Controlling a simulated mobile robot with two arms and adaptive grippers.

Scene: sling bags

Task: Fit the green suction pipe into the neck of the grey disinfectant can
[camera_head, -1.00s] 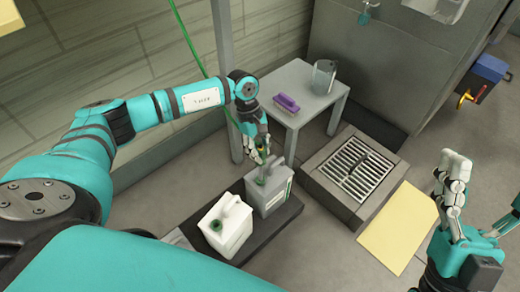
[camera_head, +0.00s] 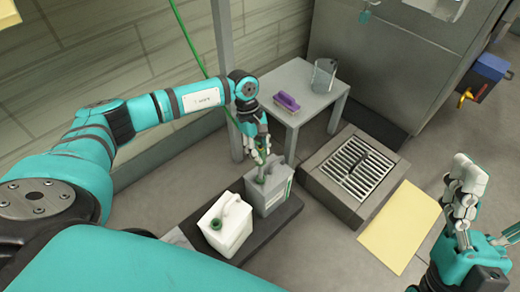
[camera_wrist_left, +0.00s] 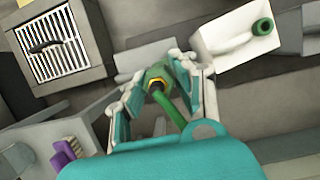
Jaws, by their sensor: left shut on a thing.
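The grey can (camera_head: 271,195) stands on the dark low platform, its handle facing up. My left gripper (camera_head: 260,155) is directly above its top and shut on the green suction pipe. In the left wrist view the pipe (camera_wrist_left: 171,107) runs between the fingers (camera_wrist_left: 160,88), with a yellow ring at its end fitting. The fingers hide the can's neck, so I cannot tell whether the pipe's end is inside it or just above. My right gripper (camera_head: 485,220) is at the right edge, fingers apart and empty, far from the can.
A white can (camera_head: 228,226) with a green neck stands close beside the grey one. Behind are a grey post (camera_head: 225,45) and a small table (camera_head: 295,115) with a purple brush (camera_head: 286,102) and a clear jug (camera_head: 324,76). A floor drain (camera_head: 357,166) lies right.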

